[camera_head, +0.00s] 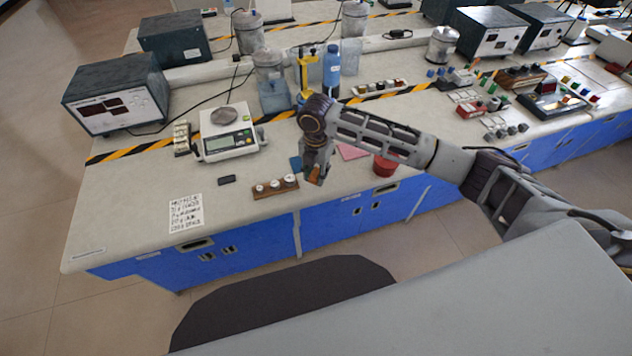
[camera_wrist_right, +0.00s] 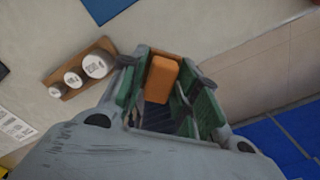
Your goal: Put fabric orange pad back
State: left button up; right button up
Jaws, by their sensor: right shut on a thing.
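The orange fabric pad (camera_wrist_right: 163,80) sits between the fingers of my right gripper (camera_wrist_right: 165,90) in the right wrist view. In the head view my right gripper (camera_head: 316,176) points down near the table's front edge, and a small part of the orange pad (camera_head: 314,176) shows at its fingertips. The gripper is shut on the pad. It is just right of the wooden weight block. A blue flat pad (camera_head: 295,162) lies on the table behind the gripper and also shows in the right wrist view (camera_wrist_right: 107,8). My left gripper is not in view.
A wooden block with several weights (camera_head: 275,187) stands left of the gripper. A pink pad (camera_head: 352,151) and a red container (camera_head: 385,166) are to the right. A balance (camera_head: 228,140) and a written sheet (camera_head: 186,213) are further left. Bottles and jars stand behind.

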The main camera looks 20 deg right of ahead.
aim_at(316, 188)
jog(key=shift+f, duration=2.45)
jog(key=shift+f, duration=0.1)
jog(key=o, duration=1)
notch_tip(316, 188, up, 12)
jog(key=shift+r, duration=0.1)
